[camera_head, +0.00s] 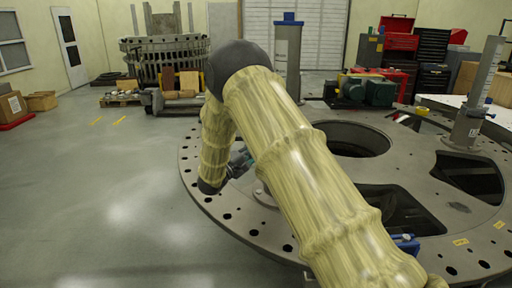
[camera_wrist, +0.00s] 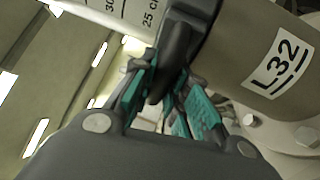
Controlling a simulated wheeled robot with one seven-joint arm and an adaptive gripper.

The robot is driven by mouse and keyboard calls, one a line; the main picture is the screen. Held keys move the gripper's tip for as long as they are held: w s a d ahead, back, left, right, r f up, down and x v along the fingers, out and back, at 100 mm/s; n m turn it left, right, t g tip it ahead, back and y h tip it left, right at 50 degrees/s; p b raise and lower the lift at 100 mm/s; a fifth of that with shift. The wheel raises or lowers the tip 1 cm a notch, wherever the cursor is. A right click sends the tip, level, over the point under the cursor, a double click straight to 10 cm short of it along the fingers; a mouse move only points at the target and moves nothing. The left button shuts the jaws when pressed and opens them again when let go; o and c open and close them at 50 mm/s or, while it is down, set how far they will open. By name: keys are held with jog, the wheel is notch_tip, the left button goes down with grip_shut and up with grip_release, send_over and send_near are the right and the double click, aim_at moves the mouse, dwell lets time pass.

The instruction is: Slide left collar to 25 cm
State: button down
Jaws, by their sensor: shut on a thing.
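In the wrist view my gripper (camera_wrist: 168,88) has its teal-padded fingers closed around a dark, rounded tab (camera_wrist: 177,58). The tab seems to be part of the dark left collar (camera_wrist: 198,8), which is cut off by the top edge. The collar lies between a scale (camera_wrist: 125,10) with the marks "30" and "25 cm" and a grey-brown post (camera_wrist: 245,60) labelled L32. The "25 cm" mark is just beside the collar's edge; the exact reading cannot be told. In the head view my arm hides most of this post and the collar; part of my gripper (camera_head: 238,162) shows behind the arm.
The large round plate (camera_head: 215,195) has big openings and rim holes. Another post (camera_head: 470,115) stands at its right, and a blue-topped post (camera_head: 288,55) at the back. A blue object (camera_head: 405,243) is near the front. The floor to the left is clear.

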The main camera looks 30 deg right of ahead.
jog(key=shift+a+f, duration=0.1)
jog(key=shift+f, duration=0.2)
jog(key=c, duration=1.7)
grip_release()
jog(key=shift+o, duration=0.2)
jog(key=v, duration=1.2)
jog(key=shift+r, duration=0.1)
